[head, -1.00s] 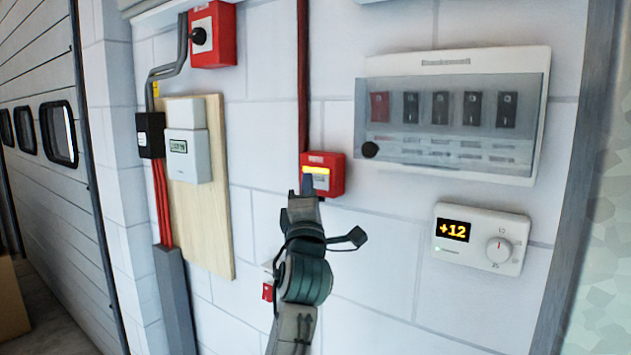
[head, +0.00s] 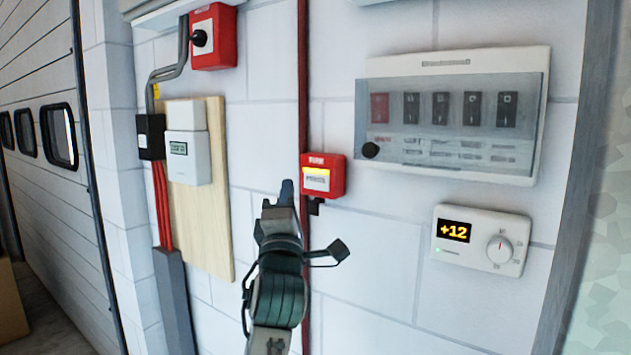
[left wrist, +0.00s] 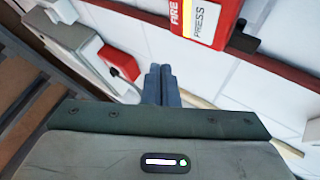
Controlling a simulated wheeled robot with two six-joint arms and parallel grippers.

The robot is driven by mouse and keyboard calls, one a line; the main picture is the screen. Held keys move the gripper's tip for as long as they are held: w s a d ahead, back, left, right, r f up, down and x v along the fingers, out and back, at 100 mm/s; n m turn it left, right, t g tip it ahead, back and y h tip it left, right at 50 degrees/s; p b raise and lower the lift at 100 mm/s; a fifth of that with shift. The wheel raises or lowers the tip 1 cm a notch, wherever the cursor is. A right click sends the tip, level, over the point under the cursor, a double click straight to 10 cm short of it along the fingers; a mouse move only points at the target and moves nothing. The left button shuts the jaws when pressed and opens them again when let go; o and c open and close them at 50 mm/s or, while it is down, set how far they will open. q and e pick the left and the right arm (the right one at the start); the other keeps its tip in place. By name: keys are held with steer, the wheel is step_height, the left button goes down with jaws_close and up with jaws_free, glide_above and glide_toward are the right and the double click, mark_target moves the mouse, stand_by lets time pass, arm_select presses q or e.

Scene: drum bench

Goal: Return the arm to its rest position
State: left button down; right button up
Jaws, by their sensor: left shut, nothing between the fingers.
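My left gripper (head: 286,192) reaches up from the bottom middle of the head view, just left of and below the red fire call point (head: 323,176) on the wall. Its fingers are shut with nothing between them. In the left wrist view the fingers (left wrist: 161,85) are together, and the call point (left wrist: 207,18) shows at the top with the words FIRE and PRESS. The fingertips look apart from it. My right gripper is not in view.
A breaker box (head: 455,115) with a clear cover and a thermostat (head: 481,240) reading +12 are on the wall at right. A wooden board (head: 215,230) with a meter (head: 189,158) and a red key switch box (head: 213,36) are at left. A red pipe (head: 303,80) runs vertically.

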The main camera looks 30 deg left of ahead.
arm_select(q)
steer(key=shift+s, duration=0.1)
stand_by(0.4)
steer(key=s+d+f+m+g+h, duration=0.2)
steer(key=f+m+g+h, duration=0.35)
steer(key=f, duration=1.15)
steer(key=s+d+f+m+g+h, duration=0.15)
steer(key=f+m, duration=0.75)
steer(key=f, duration=0.9)
steer(key=s+d+f+m+g+h, duration=0.25)
steer(key=s+f+m+g, duration=0.3)
steer(key=s+f, duration=0.6)
steer(key=s+d+f+m+g+h, duration=0.25)
steer(key=s+f+m+g, duration=0.3)
steer(key=s+f, duration=0.6)
step_height(320, 180, down, 28)
steer(key=s+a, duration=0.3)
steer(key=s+a+f+g, duration=0.1)
steer(key=s+f+g, duration=0.1)
steer(key=s+f, duration=1.6)
steer(key=shift+s+f+y, duration=0.15)
steer(key=shift+f+y, duration=0.15)
steer(key=shift+f, duration=0.5)
